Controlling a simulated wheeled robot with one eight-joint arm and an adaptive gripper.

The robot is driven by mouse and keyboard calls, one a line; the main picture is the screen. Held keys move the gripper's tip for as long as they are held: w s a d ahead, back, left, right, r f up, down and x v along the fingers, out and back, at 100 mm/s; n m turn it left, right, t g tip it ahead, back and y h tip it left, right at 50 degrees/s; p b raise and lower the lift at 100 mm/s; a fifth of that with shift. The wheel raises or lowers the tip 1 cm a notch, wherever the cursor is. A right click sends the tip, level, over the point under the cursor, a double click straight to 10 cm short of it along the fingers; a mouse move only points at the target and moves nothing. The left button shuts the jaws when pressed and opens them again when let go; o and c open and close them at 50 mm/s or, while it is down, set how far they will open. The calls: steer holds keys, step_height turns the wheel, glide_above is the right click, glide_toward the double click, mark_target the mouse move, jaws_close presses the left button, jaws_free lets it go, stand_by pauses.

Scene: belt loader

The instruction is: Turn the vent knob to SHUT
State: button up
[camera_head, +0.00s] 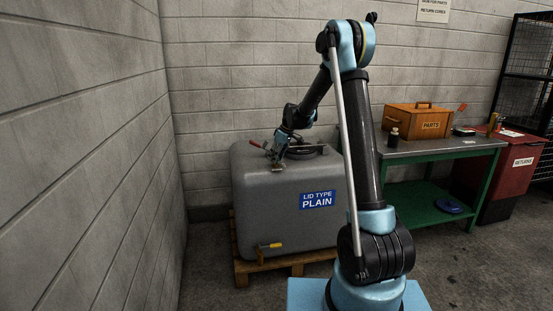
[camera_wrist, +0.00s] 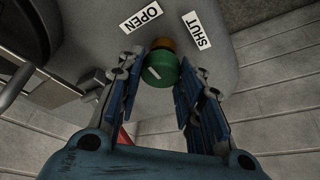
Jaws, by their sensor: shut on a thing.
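The green vent knob (camera_wrist: 157,70) with a short white mark sits on a brass-coloured base (camera_wrist: 164,44) on the grey tank. In the wrist view the OPEN label (camera_wrist: 141,18) is up and left of it and the SHUT label (camera_wrist: 198,30) up and right. The white mark slants from upper left to lower right, so its upper end leans to the OPEN side. My gripper (camera_wrist: 160,78) is shut on the knob, one finger on either side. In the head view my gripper (camera_head: 277,158) is at the tank's top; the knob cannot be made out there.
The grey tank (camera_head: 283,225), labelled LID TYPE PLAIN, stands on a wooden pallet (camera_head: 240,270) by the left wall. A yellow-handled valve (camera_head: 269,246) is low on its front. To the right is a green bench (camera_head: 440,150) with a PARTS box (camera_head: 419,121); beyond it is a red RETURNS bin (camera_head: 511,175).

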steer(key=m, duration=0.2)
steer(key=m+t+h, duration=0.1)
steer(key=m, duration=0.1)
steer(key=shift+m+t, duration=0.3)
steer(key=shift+m, duration=0.1)
steer(key=m+h, duration=0.1)
steer(key=m, duration=0.3)
steer(key=shift+a+m+t+h, duration=0.2)
steer(key=shift+m+t+h, duration=0.1)
steer(key=shift+h, duration=0.1)
steer(key=m+h, duration=0.1)
steer(key=m, duration=0.3)
steer(key=shift+a+h, duration=0.1)
steer(key=shift+h, duration=0.3)
steer(key=shift+a+m+h, duration=0.1)
steer(key=shift+m+h, duration=0.6)
steer(key=shift+m, duration=1.4)
steer(key=o, duration=1)
steer(key=shift+o, duration=0.2)
